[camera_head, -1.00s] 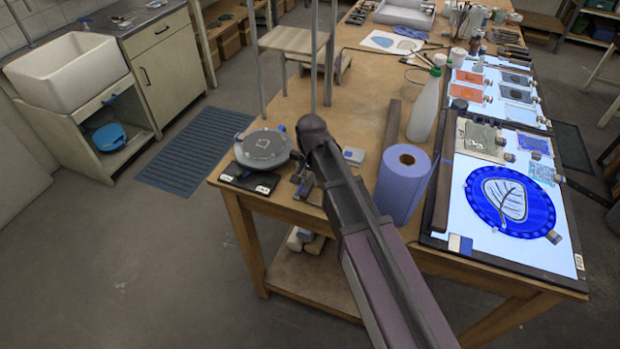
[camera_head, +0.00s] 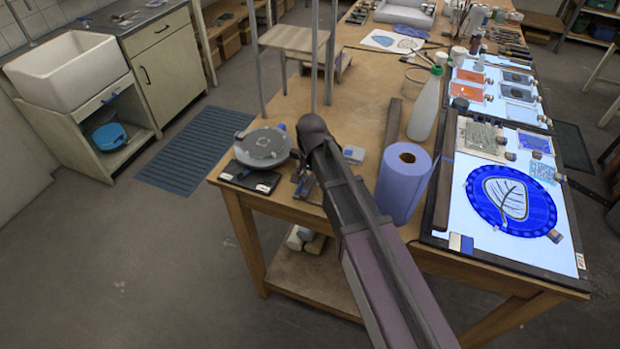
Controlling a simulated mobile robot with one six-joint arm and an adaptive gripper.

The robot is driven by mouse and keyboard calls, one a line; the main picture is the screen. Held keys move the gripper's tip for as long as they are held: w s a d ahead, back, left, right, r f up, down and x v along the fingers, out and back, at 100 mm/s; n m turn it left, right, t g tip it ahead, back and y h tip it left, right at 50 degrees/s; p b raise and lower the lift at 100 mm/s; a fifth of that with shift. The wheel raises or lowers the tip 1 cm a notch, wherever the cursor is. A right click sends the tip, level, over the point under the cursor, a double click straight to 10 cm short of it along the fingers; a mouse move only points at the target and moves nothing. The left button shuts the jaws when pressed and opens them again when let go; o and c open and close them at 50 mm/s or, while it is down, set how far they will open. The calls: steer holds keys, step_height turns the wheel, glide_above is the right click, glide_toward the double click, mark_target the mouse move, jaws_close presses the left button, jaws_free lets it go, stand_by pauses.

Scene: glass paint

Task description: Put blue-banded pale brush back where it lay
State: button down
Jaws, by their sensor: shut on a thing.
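My arm (camera_head: 365,235) reaches up from the bottom edge to a dark joint (camera_head: 313,132) over the near left part of the wooden table. I cannot make out the blue-banded pale brush or anything held. Thin dark tools, perhaps brushes (camera_head: 430,46), lie at the back of the table, too small to tell their bands.
A blue paper roll (camera_head: 403,180) and a clear bottle (camera_head: 424,108) stand right of the arm. The light panel (camera_head: 465,225) bears a blue leaf disc (camera_head: 512,198). A round grey turntable (camera_head: 262,147) stands at the left corner.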

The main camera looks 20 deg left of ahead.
steer(key=shift+f, duration=0.25)
stand_by(0.3)
steer(key=shift+c, duration=2.1)
jaws_free()
steer(key=shift+s, duration=0.15)
